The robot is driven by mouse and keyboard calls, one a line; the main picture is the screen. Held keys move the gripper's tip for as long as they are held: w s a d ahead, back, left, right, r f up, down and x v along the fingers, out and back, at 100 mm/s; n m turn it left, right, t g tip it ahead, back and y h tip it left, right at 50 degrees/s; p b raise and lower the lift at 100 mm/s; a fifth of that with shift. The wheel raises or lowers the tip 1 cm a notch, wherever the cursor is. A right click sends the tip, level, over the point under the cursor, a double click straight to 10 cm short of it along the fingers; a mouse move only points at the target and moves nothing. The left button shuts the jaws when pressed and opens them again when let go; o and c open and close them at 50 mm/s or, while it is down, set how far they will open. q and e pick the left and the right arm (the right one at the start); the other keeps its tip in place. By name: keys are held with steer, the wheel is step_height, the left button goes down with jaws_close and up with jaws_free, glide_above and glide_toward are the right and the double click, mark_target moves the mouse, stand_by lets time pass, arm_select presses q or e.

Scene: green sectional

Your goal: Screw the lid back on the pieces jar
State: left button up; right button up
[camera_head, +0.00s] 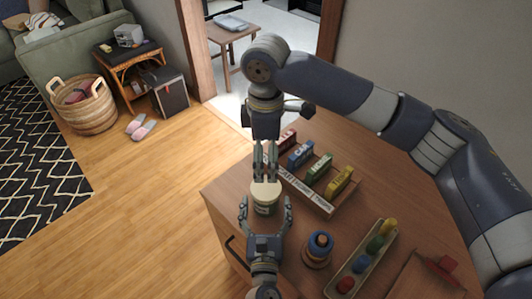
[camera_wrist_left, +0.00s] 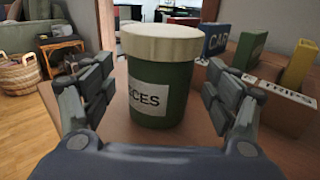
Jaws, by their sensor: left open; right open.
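The pieces jar (camera_head: 265,207) stands upright near the table's left edge. In the left wrist view it is a green jar (camera_wrist_left: 158,108) with a white label partly reading "ECES". The cream lid (camera_head: 266,190) sits on top of the jar and looks level in the left wrist view (camera_wrist_left: 161,42); whether it is threaded tight I cannot tell. My left gripper (camera_head: 266,203) is open, its fingers on either side of the jar with gaps visible in the left wrist view (camera_wrist_left: 159,85). My right gripper (camera_head: 265,163) is open, pointing down just above the lid; contact is unclear.
A wooden rack (camera_head: 318,203) with colored boxes stands right of the jar. A round wooden piece with a blue top (camera_head: 318,245) and a tray of colored pegs (camera_head: 345,285) lie nearer on the right. The floor (camera_head: 150,220) is left of the table's edge.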

arm_select(q)
steer(key=s, duration=0.9)
steer(key=shift+s+a, duration=0.1)
steer(key=shift+s, duration=0.25)
